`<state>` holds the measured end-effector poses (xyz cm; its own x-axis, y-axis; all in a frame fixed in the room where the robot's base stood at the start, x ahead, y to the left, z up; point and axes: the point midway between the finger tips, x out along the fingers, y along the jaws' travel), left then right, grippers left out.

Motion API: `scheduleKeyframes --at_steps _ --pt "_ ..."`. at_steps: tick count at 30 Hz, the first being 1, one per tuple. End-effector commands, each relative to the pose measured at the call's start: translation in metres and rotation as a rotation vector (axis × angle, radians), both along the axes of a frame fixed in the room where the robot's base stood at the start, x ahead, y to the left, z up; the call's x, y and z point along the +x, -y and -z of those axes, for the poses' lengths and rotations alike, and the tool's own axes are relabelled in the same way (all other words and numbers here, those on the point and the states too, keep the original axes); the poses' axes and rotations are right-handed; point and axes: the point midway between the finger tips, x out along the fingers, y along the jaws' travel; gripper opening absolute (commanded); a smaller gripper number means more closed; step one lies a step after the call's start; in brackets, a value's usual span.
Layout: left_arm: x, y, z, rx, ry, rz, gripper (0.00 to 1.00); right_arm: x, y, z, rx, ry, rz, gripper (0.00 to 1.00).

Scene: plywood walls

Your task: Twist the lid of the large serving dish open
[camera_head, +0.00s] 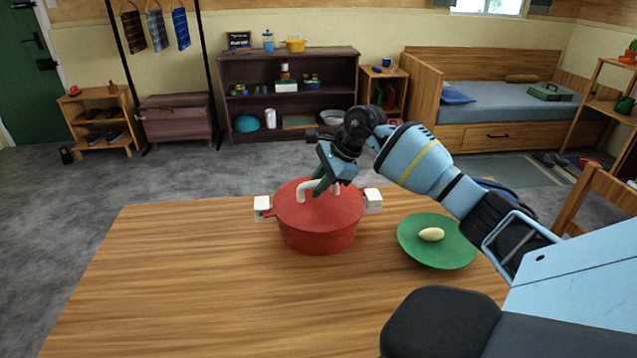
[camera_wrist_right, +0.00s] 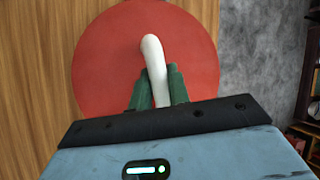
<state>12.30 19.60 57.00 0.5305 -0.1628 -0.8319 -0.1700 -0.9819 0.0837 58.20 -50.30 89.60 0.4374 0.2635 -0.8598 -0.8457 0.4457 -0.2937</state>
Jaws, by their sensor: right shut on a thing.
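The large serving dish (camera_head: 318,240) is a red pot with white side handles, standing on the wooden table. Its red lid (camera_head: 335,209) sits on top and carries a white arched handle (camera_head: 305,190). My right gripper (camera_head: 322,186) reaches down over the lid and is shut on the handle. In the right wrist view, the green fingers (camera_wrist_right: 158,88) lie on both sides of the white handle (camera_wrist_right: 153,55), with the round red lid (camera_wrist_right: 105,55) beneath. The lid looks seated on the pot. My left gripper is not in view.
A green plate (camera_head: 445,255) with a pale egg-shaped item (camera_head: 431,234) stands right of the pot, below my right arm. The table (camera_head: 170,270) is bare to the left and front. A wooden chair (camera_head: 600,200) stands at the right edge.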

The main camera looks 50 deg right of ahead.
Motion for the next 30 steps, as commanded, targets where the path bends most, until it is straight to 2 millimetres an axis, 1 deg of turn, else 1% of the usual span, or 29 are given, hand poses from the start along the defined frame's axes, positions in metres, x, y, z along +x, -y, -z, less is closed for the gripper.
scheduleKeyframes --at_steps 6,12,16,30 --pt "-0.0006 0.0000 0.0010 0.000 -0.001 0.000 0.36 0.0003 0.0001 0.0003 0.001 0.000 -0.017 0.00" --pt "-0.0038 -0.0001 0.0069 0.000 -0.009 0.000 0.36 0.0006 0.0006 0.0008 0.003 0.000 -0.170 0.00" --pt "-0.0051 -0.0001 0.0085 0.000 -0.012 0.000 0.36 0.0002 0.0001 0.0009 0.002 -0.001 -0.235 0.00" --pt "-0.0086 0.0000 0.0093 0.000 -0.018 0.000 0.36 0.0003 -0.0002 0.0006 0.001 -0.001 -0.258 0.00"
